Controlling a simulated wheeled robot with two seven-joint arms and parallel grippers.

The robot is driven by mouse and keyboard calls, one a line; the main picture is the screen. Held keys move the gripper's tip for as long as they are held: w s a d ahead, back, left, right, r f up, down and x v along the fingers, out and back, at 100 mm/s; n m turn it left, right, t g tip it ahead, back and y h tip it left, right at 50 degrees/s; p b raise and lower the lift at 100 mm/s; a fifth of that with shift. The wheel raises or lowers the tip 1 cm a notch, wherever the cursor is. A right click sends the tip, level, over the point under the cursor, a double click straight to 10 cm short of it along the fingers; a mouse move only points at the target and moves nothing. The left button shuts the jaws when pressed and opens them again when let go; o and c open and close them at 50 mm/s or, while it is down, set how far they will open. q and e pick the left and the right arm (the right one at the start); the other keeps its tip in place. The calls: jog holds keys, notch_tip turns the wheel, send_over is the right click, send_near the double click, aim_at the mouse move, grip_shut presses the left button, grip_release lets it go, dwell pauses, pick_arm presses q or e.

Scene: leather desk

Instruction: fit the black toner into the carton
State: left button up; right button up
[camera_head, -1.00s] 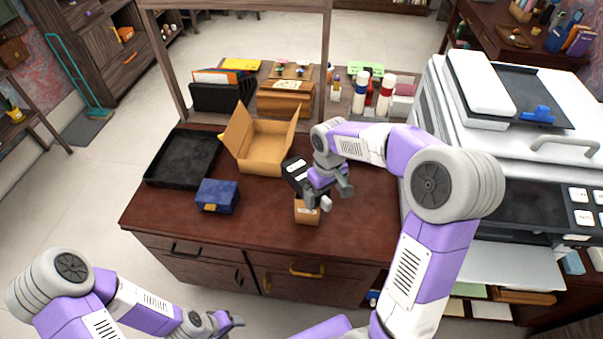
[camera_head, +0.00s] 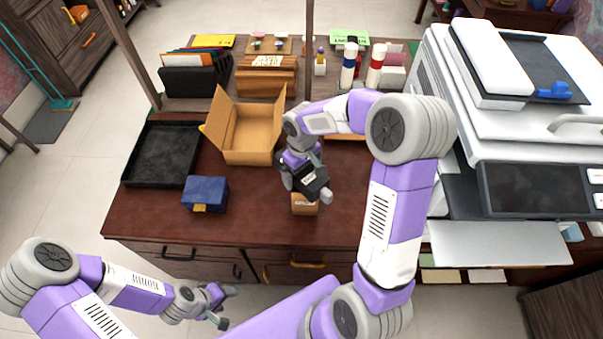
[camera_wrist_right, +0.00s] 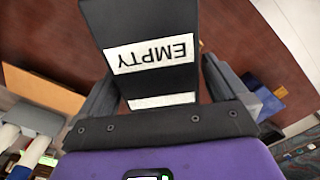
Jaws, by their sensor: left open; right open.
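The black toner (camera_wrist_right: 185,25) has a white label reading EMPTY, upside down in the right wrist view. It lies between the two fingers of my right gripper (camera_wrist_right: 160,85), which is open around it; I cannot tell whether they touch it. In the head view the toner (camera_head: 316,184) is partly hidden by my right gripper (camera_head: 307,190). An open brown carton (camera_head: 250,137), flaps up, stands on the desk to the left of and behind this gripper. My left gripper (camera_head: 222,305) is open and empty, in front of the desk.
A blue box (camera_head: 205,192) and an empty black tray (camera_head: 133,182) are on the left. The printer (camera_head: 500,130) stands right. Files (camera_head: 195,75) and bottles (camera_head: 375,65) line the back.

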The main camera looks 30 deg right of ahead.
jog(key=shift+s+f, duration=0.15)
jog(key=shift+f, duration=0.2)
jog(key=shift+c, duration=0.3)
jog(key=c, duration=1.3)
